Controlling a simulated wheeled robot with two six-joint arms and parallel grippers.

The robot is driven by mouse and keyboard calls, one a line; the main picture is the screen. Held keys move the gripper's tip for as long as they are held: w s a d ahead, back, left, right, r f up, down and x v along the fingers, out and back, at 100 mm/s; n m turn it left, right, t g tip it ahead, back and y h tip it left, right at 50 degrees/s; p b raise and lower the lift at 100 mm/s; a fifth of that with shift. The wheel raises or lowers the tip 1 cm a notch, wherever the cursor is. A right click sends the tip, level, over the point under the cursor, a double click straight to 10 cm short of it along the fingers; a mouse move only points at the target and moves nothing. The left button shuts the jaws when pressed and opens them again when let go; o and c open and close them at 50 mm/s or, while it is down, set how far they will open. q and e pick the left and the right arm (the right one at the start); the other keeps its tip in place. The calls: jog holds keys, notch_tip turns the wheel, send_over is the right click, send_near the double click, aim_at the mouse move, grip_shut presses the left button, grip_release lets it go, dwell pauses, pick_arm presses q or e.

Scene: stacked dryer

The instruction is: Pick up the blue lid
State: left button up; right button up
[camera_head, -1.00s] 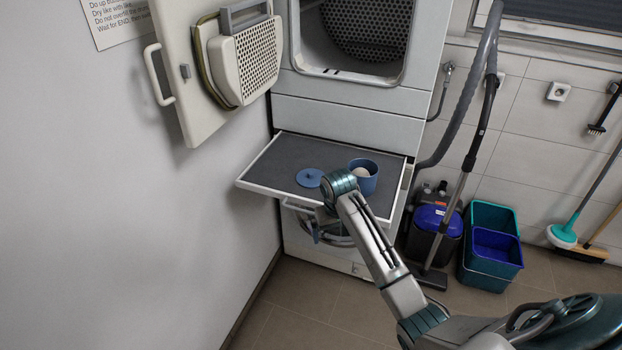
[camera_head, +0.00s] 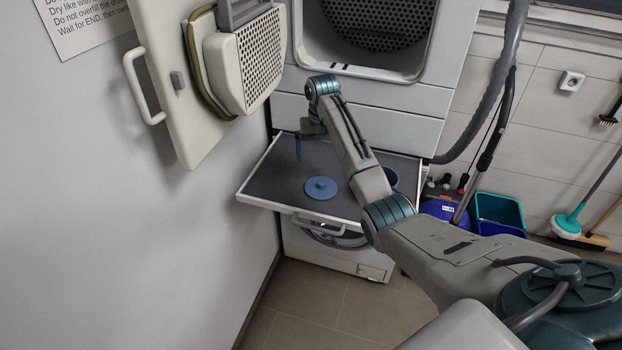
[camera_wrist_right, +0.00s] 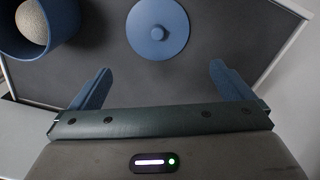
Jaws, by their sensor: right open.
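The blue lid (camera_head: 321,188) is a round disc with a small knob. It lies flat, knob up, on the dark pull-out shelf (camera_head: 262,185), and shows at the top middle of the right wrist view (camera_wrist_right: 172,46). My right gripper (camera_head: 305,146) is open and empty above the shelf, behind the lid in the head view. In the right wrist view its two blue fingers (camera_wrist_right: 160,70) stand apart, with the lid ahead between their lines and not touched. My left gripper is not in view.
A blue pot (camera_head: 391,178) stands on the shelf, mostly hidden by my right arm; the wrist view shows a pale ball (camera_wrist_right: 33,22) inside it. The open dryer door (camera_head: 165,80) hangs at left. A hose and buckets (camera_head: 498,210) are at right.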

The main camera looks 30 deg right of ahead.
aim_at(321, 183)
jog(key=s+f, duration=0.1)
jog(key=s+f+p, duration=0.1)
jog(key=f, duration=0.1)
jog(key=shift+f, duration=0.25)
jog(key=shift+w+f, duration=0.15)
jog(key=shift+f, duration=0.2)
jog(key=f+p, duration=0.1)
jog(key=f, duration=0.2)
jog(key=f+p, duration=0.1)
jog(key=shift+a+f+p, duration=0.25)
jog(key=shift+a+p, duration=0.05)
jog(key=shift+p, duration=0.05)
jog(key=shift+f, duration=0.4)
jog(key=shift+c, duration=0.2)
jog(key=c, duration=0.4)
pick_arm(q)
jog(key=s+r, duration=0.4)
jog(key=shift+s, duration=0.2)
pick_arm(e)
jog(key=shift+c, duration=1.1)
